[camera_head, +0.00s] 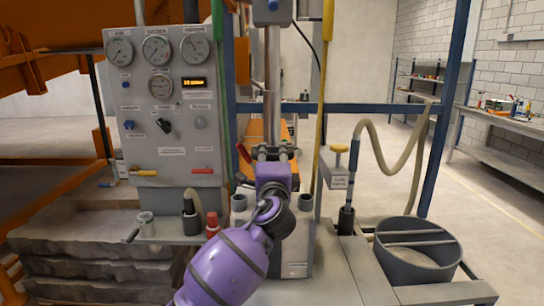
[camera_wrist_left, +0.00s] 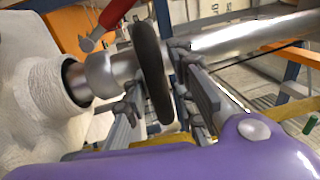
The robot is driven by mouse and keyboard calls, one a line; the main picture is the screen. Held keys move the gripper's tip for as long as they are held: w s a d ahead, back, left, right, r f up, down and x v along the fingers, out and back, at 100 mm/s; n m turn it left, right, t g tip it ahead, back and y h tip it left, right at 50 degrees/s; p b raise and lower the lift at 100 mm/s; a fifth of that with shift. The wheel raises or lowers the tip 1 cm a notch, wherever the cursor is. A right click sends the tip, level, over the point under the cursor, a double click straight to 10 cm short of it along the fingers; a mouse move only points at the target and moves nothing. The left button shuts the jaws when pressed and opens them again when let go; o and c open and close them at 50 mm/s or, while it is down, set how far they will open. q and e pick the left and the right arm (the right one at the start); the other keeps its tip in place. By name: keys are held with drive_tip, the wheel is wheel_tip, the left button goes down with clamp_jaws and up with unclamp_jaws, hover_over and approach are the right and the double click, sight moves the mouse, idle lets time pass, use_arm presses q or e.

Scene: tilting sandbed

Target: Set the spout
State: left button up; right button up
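My left gripper (camera_head: 272,152) is at the lower end of the upright chrome pipe (camera_head: 272,100) in the head view. In the left wrist view its grey fingers (camera_wrist_left: 160,85) stand on both sides of a dark round disc (camera_wrist_left: 150,60), close to it. Whether they press on it I cannot tell. The disc sits around a shiny metal pipe (camera_wrist_left: 240,35). A red-handled lever (camera_wrist_left: 112,15) is just above, and it also shows left of the gripper in the head view (camera_head: 243,153). Which part is the spout I cannot tell. My right gripper is in neither view.
A gauge panel (camera_head: 165,142) stands to the left. Blue uprights frame the rig. A red-topped bottle (camera_head: 212,222) stands on the ledge near my arm.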

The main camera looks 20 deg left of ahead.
use_arm(q)
drive_tip(key=shift+o, duration=0.6)
drive_tip(key=v, duration=1.2)
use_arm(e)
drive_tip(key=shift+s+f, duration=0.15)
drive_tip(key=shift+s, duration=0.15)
use_arm(q)
drive_tip(key=shift+s, duration=0.1)
